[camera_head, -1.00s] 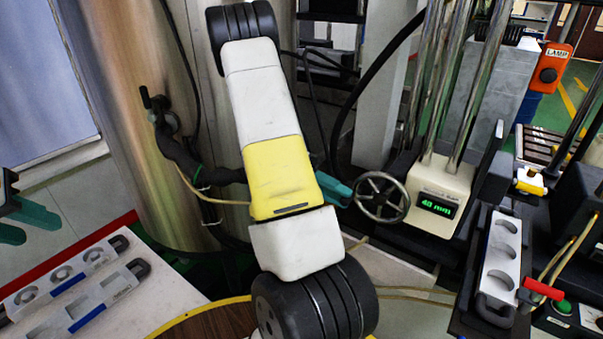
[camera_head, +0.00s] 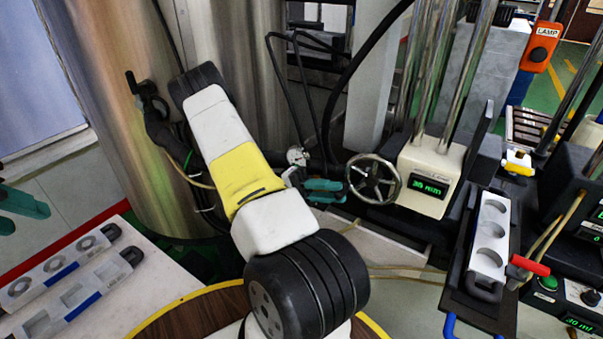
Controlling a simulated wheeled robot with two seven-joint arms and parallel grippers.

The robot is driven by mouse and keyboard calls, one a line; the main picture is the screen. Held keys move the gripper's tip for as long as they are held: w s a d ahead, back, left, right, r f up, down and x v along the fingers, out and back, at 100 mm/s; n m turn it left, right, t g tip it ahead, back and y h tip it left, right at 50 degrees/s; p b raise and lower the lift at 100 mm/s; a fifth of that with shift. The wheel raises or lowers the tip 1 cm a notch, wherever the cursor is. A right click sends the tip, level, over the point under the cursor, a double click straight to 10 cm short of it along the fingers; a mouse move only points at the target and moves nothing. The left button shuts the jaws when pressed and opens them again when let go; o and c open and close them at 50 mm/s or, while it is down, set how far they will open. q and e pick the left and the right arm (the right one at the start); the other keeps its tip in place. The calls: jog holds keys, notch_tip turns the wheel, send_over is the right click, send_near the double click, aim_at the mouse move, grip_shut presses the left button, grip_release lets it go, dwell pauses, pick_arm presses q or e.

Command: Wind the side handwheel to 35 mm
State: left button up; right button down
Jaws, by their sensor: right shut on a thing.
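The side handwheel (camera_head: 386,196) is a grey spoked wheel on the left side of a cream box in the middle right of the head view. The box's display (camera_head: 428,186) shows a green number in the thirties of mm; its last digit is hard to read. My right gripper (camera_head: 344,188), with teal fingers, is at the wheel's left rim and shut on it. My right forearm partly hides the wrist behind it. My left gripper (camera_head: 22,213) shows only its teal fingertips at the left edge, apart and empty.
A mould with round cavities (camera_head: 488,233) lies on a black stand at right, beside a red handle (camera_head: 530,265). Two more moulds (camera_head: 75,262) lie on the white table at left. An orange lamp box (camera_head: 541,47) is at upper right. A big steel tank (camera_head: 110,90) stands behind my arm.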

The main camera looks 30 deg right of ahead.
jog(key=c, duration=1.3)
grip_release()
jog(key=v, duration=0.7)
jog(key=shift+w+a+f, duration=0.15)
jog(key=shift+w+a, duration=0.05)
jog(key=shift+w, duration=0.15)
